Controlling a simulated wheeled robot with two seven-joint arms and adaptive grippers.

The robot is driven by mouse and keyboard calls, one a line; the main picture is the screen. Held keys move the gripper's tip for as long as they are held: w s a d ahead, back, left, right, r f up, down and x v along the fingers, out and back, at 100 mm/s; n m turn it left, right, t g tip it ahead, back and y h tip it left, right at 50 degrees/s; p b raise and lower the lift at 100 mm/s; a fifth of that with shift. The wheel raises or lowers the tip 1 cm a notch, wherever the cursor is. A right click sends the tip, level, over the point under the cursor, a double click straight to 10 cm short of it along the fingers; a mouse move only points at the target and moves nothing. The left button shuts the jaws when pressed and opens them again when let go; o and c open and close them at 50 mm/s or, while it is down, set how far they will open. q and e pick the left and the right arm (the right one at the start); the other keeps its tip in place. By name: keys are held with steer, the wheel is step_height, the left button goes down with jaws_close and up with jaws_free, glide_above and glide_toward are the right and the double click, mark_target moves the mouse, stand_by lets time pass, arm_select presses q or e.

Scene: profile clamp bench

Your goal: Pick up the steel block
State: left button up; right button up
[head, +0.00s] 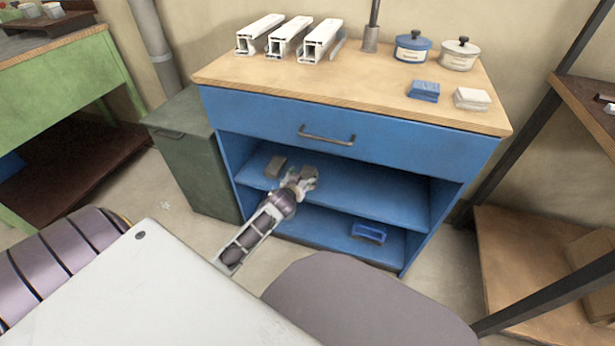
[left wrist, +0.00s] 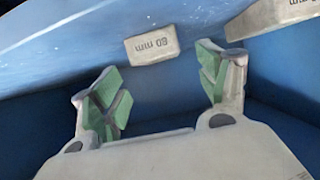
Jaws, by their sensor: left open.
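Two grey blocks sit on the upper shelf of the blue bench. One block (head: 276,166) is left of my left gripper (head: 300,182) in the head view; the other block (head: 309,171) is just behind the fingers and partly hidden. In the left wrist view a pale block (left wrist: 151,45) with an "mm" label lies beyond the open fingers (left wrist: 160,90), roughly between them. A second labelled block (left wrist: 275,17) is at the upper right, cut off by the frame. I cannot tell which is steel. The left gripper is open and empty. My right gripper is not in view.
The blue shelf (head: 385,205) is clear to the right. A blue tray-like object (head: 369,233) lies on the lower shelf. A drawer front with a handle (head: 326,135) overhangs the opening. A dark green cabinet (head: 195,160) stands to the left.

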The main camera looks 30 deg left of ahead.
mark_target(308, 170)
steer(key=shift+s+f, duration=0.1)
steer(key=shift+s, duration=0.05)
arm_select(q)
steer(key=shift+w, duration=0.1)
steer(key=shift+w+a+f+b, duration=0.15)
steer(key=shift+w+f+b, duration=0.2)
steer(key=shift+b, duration=0.1)
steer(key=shift+b+x, duration=0.75)
steer(key=shift+x, duration=0.35)
steer(key=shift+b+x, duration=0.45)
steer(key=shift+x, duration=0.5)
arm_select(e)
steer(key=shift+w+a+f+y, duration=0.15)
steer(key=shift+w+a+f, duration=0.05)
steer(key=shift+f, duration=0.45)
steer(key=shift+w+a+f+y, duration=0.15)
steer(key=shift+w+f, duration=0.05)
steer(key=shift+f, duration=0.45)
arm_select(q)
steer(key=shift+r, duration=0.1)
steer(key=shift+c, duration=0.3)
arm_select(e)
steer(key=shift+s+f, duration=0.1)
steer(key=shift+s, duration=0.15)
arm_select(q)
steer(key=c, duration=1.4)
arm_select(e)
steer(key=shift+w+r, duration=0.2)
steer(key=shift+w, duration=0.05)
